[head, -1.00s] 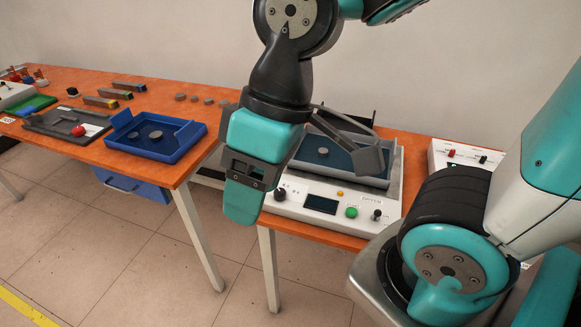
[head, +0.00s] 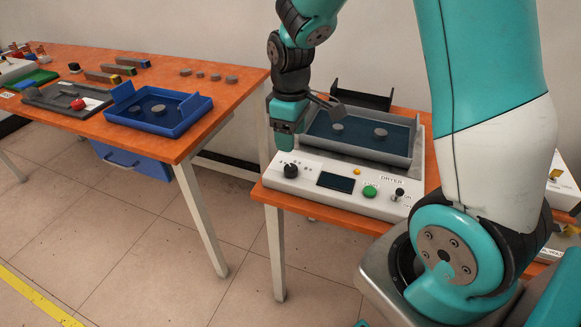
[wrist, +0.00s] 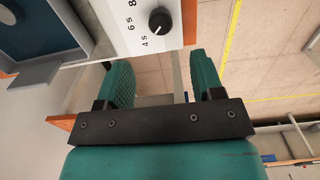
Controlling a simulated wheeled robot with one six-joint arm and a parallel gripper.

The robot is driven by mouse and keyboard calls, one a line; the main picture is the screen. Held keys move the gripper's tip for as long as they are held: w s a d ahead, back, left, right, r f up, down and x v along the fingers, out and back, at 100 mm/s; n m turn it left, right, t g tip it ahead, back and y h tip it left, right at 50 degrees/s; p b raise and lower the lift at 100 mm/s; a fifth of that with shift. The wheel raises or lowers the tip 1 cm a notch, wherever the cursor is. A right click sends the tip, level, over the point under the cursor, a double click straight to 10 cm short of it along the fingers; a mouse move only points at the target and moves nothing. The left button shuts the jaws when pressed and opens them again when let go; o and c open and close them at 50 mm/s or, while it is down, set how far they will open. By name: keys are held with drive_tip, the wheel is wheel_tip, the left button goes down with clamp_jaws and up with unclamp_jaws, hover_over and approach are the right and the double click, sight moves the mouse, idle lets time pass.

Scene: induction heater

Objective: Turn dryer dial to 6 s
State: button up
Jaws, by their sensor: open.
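The dryer (head: 335,203) has a white front panel with a black dial (head: 291,170) at its left end. The wrist view shows the dial (wrist: 160,21) at the top, beside printed marks 4 s, 6 s and part of an 8. A small light mark shows on the dial's lower part, but I cannot tell exactly which mark it points to. My gripper (head: 285,143) is above the panel's left end, pointing down, close to the dial. In the wrist view my gripper (wrist: 160,72) is open and empty, its teal fingers apart, with the dial beyond the gap.
The dryer's grey tray (head: 402,157) holds two grey discs behind the panel. A dark screen (head: 336,182), green button (head: 369,191) and small black knob (head: 399,195) lie right of the dial. A blue tray (head: 125,116) stands on the left table. Open floor separates the tables.

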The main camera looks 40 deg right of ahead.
sight(291, 167)
wheel_tip(291, 167, down, 10)
drive_tip(key=shift+r+b, duration=0.25)
drive_tip(key=shift+b, duration=0.05)
drive_tip(key=c, duration=0.9)
